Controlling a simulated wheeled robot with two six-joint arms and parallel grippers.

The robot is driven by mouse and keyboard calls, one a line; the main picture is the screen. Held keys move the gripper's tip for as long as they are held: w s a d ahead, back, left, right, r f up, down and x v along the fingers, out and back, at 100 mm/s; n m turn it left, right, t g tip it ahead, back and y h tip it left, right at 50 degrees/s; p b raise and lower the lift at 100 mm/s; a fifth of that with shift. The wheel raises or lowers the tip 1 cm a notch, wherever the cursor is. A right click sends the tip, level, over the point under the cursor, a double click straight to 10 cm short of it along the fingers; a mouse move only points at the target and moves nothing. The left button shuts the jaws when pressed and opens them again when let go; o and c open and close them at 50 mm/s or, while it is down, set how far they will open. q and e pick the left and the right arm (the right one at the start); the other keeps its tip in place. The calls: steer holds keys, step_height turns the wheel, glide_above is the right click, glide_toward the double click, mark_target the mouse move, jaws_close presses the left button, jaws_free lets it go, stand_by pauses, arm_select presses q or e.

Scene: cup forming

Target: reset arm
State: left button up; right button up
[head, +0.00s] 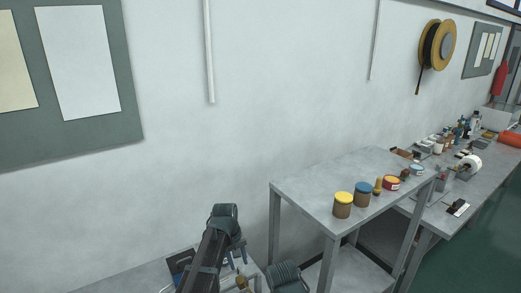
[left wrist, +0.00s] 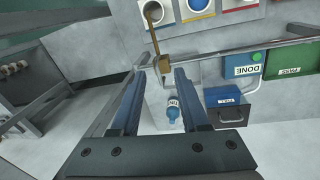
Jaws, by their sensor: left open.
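My left gripper (head: 236,258) is low in the head view, at the end of my dark arm and above the near bench, pointing down. In the left wrist view its two blue fingers (left wrist: 160,73) stand apart, with nothing held between them. A small blue bottle with a white label (left wrist: 174,110) shows beyond the fingers, apart from them. A brown tool with a thin handle (left wrist: 155,38) shows just past the fingertips; I cannot tell whether it touches them. My right gripper is not in view.
A grey metal table (head: 315,195) bears a yellow-lidded jar (head: 343,205), a blue-lidded jar (head: 362,194) and smaller pots. A longer cluttered bench stands behind at right. The left wrist view shows a metal rail (left wrist: 245,50), a blue DONE bin (left wrist: 240,66) and a green bin (left wrist: 290,60).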

arm_select(q)
steer(key=s+d+f+m+y+b, duration=0.1)
steer(key=s+f+m+b, duration=0.2)
steer(key=s, duration=0.5)
steer(key=s+d+f+m+b, duration=0.1)
steer(key=s+f+m+b, duration=0.2)
steer(key=s+f, duration=0.2)
steer(key=s+d+f+m+g+y+b, duration=0.1)
steer(key=s+f+b, duration=0.3)
steer(key=s, duration=0.6)
steer(key=shift+s+d+m+y, duration=0.3)
steer(key=shift+s+m, duration=0.05)
steer(key=shift+m, duration=0.55)
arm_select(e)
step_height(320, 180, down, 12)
